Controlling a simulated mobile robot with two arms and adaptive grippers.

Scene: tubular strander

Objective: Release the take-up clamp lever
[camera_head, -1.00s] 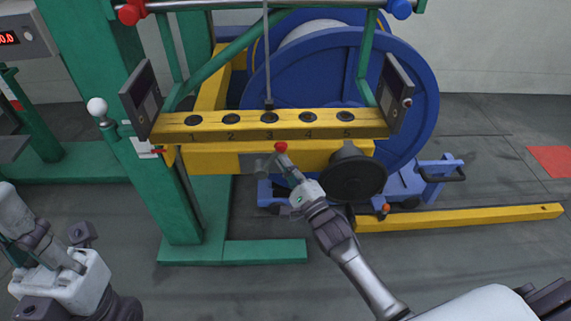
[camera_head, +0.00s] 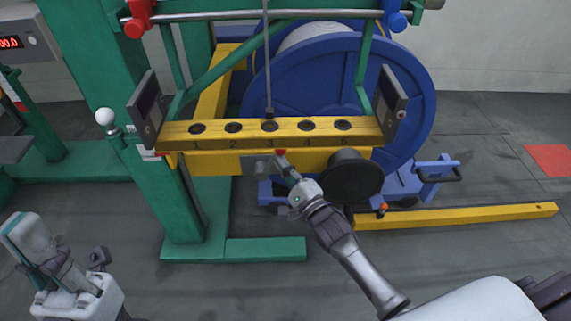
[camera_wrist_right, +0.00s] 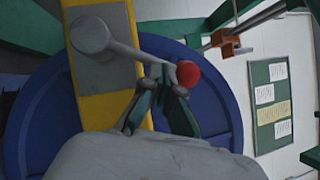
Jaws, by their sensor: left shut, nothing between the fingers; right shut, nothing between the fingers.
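The take-up clamp lever (camera_head: 271,163) is a short grey arm with a red ball knob, mounted on a grey plate under the numbered yellow rail. In the right wrist view, the lever (camera_wrist_right: 130,49) runs from a round grey pivot to the red ball. My right gripper (camera_head: 284,163) is shut and empty, its tips at the lever's knob end. In the wrist view, the closed fingertips (camera_wrist_right: 164,72) overlap the lever beside the ball; exact contact is unclear. My left gripper (camera_head: 36,252) is at the lower left, far from the lever, shut; its fingertips are hard to make out.
The yellow rail (camera_head: 270,139) with numbered holes overhangs the lever. A dark round disc (camera_head: 351,181) sits close to the right of it. A blue reel (camera_head: 415,105) stands behind. A green post (camera_head: 160,195) stands to the left. A yellow floor beam (camera_head: 470,214) lies at right.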

